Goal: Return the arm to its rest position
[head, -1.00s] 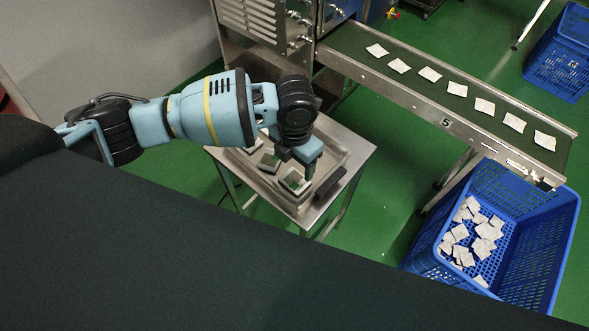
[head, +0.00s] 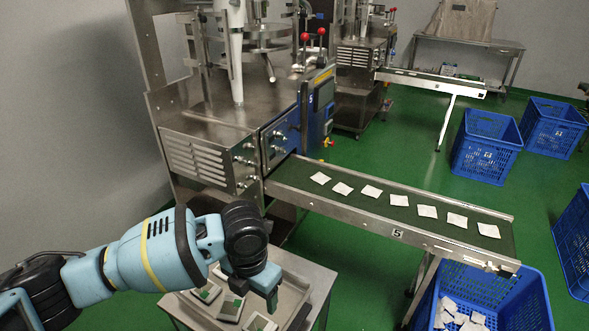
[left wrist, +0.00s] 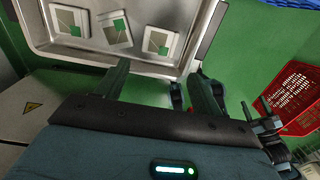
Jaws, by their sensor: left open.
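My left arm comes in from the left in the head view, with the left gripper (head: 262,288) pointing down over a metal tray (head: 299,291) on a small steel table. In the left wrist view the two fingers (left wrist: 162,84) are apart with nothing between them. Beyond the fingertips, the tray (left wrist: 120,58) holds three flat white-and-grey packets with green squares: left (left wrist: 66,20), middle (left wrist: 116,30) and right (left wrist: 160,41). In the head view the gripper partly covers the tray. My right gripper is in neither view.
A conveyor (head: 350,205) carrying a row of white teabags stands right of the arm, joined to a steel packing machine (head: 215,140). A blue crate (head: 520,300) with teabags stands below its end. More blue crates (head: 487,145) stand farther back. A red basket (left wrist: 296,92) shows in the wrist view.

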